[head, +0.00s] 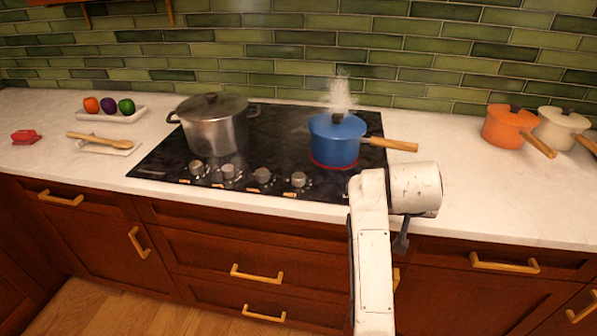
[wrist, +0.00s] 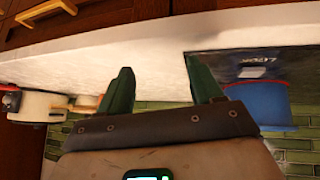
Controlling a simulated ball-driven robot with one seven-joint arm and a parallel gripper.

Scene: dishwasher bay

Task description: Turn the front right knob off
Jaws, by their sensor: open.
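A row of several grey knobs runs along the front of the black cooktop (head: 160,160). The rightmost knob (head: 299,180) stands near the cooktop's front edge, left of my arm; its exact turn is too small to tell. A blue pot (head: 335,143) sits on the front right burner, which glows red (head: 325,163) under it, and steam rises above. My gripper is open and empty in the wrist view (wrist: 163,85), beside the cooktop's corner (wrist: 235,62). The blue pot also shows there (wrist: 262,102). In the head view my arm mostly hides the gripper, right of the knobs and apart from them.
A steel pot (head: 213,128) stands on the cooktop's left. The blue pot's wooden handle (head: 393,144) juts right, above my wrist. Orange (head: 505,125) and cream (head: 556,130) pans stand at the right. Counter (head: 480,195) is clear right of my arm. Drawer handles (head: 262,274) stick out below.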

